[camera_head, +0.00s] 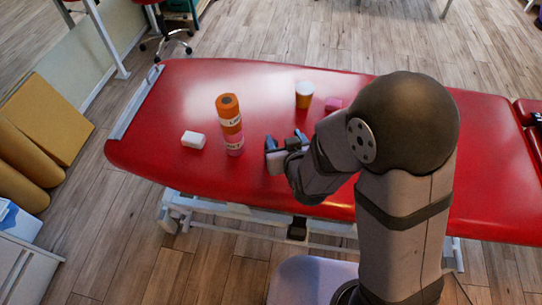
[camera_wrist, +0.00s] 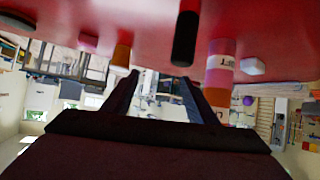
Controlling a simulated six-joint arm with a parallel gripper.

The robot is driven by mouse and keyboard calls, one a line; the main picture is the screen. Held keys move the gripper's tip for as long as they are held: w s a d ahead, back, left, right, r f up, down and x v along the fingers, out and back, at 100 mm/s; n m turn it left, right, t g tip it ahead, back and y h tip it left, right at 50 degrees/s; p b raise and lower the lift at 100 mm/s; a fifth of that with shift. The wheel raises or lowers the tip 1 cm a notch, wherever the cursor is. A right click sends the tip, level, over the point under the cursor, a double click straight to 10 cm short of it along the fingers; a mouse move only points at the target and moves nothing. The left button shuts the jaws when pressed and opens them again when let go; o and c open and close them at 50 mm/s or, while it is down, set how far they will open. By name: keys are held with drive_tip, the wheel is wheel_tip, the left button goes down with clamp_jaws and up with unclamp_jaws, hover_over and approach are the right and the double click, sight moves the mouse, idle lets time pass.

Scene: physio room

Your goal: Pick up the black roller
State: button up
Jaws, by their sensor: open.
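The black roller (camera_wrist: 185,38) stands on the red couch in the wrist view, which looks upside down. It is close to my gripper (camera_wrist: 158,76), near the tip of the finger on the right of that picture and not between the fingers. My gripper is open and empty, low over the couch. I cannot make out the roller clearly there; my gripper and arm cover that area.
An orange and pink stack (camera_head: 230,125) stands left of my gripper, with a white block (camera_head: 193,140) beyond it. An orange pot (camera_head: 304,96) and a pink block (camera_head: 333,104) are behind. A dark object (camera_wrist: 15,22) lies farther off. The red couch (camera_head: 170,95) is bare at far left.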

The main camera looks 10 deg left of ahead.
drive_tip(key=shift+t+y, duration=0.4)
drive_tip(key=shift+t, duration=0.4)
drive_tip(key=a+f+b, duration=0.1)
drive_tip(key=f, duration=0.1)
drive_tip(key=a+f+b, duration=0.1)
drive_tip(key=f, duration=0.1)
drive_tip(key=s+a+f+b, duration=0.1)
drive_tip(key=f+b, duration=0.1)
drive_tip(key=shift+s+d+f, duration=0.1)
drive_tip(key=shift+s+f, duration=0.1)
drive_tip(key=shift+f, duration=0.3)
drive_tip(key=shift+x, duration=3.65)
drive_tip(key=shift+f, duration=0.1)
drive_tip(key=shift+c, duration=0.7)
drive_tip(key=c, duration=1.1)
